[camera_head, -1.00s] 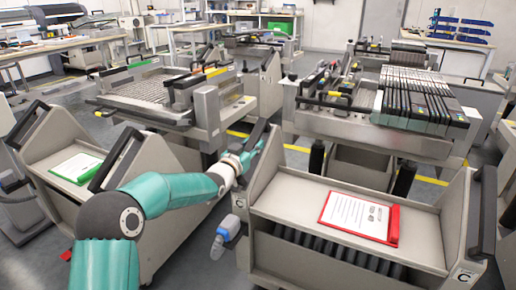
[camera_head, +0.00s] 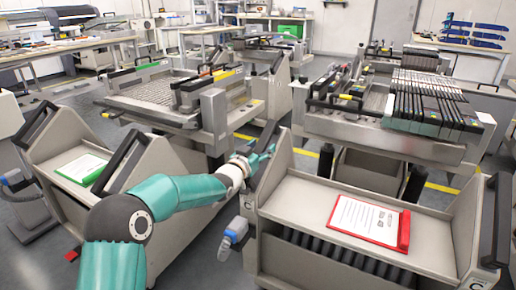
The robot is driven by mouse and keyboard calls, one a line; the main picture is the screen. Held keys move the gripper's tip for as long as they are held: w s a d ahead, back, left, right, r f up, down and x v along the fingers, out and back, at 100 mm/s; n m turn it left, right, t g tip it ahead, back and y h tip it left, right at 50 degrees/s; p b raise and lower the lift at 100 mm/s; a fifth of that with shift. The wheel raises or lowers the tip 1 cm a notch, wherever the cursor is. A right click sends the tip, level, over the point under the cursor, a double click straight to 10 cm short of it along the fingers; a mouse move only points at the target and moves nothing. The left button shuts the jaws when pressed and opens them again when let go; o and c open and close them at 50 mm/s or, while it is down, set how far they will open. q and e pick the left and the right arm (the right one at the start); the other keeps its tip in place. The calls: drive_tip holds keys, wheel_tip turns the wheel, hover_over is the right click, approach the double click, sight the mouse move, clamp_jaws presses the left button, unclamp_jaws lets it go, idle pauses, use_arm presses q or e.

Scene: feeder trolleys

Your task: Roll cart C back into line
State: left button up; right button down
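Cart C (camera_head: 350,193) is the grey trolley at the right front, with a red clipboard (camera_head: 370,222) on its sloping top. Its label, a partly cut-off "C", is at the lower right. It has black handles at both sides; the left handle (camera_head: 267,138) rises near the middle of the view. My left arm reaches across from the lower left. My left gripper (camera_head: 262,158) is at that left handle, its dark fingers close beside it. Whether they close around the bar is too small to tell. My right gripper is not in view.
A similar cart (camera_head: 62,135) with a green clipboard (camera_head: 82,168) stands at the left. Two feeder machines (camera_head: 165,95) (camera_head: 388,148) stand behind the carts, close to cart C. A yellow floor line (camera_head: 305,152) runs behind it. Workbenches line the back.

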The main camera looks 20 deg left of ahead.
use_arm(q)
drive_tip(key=s+a, duration=0.1)
drive_tip(key=s, duration=1.1)
drive_tip(key=shift+a, duration=0.1)
idle(0.4)
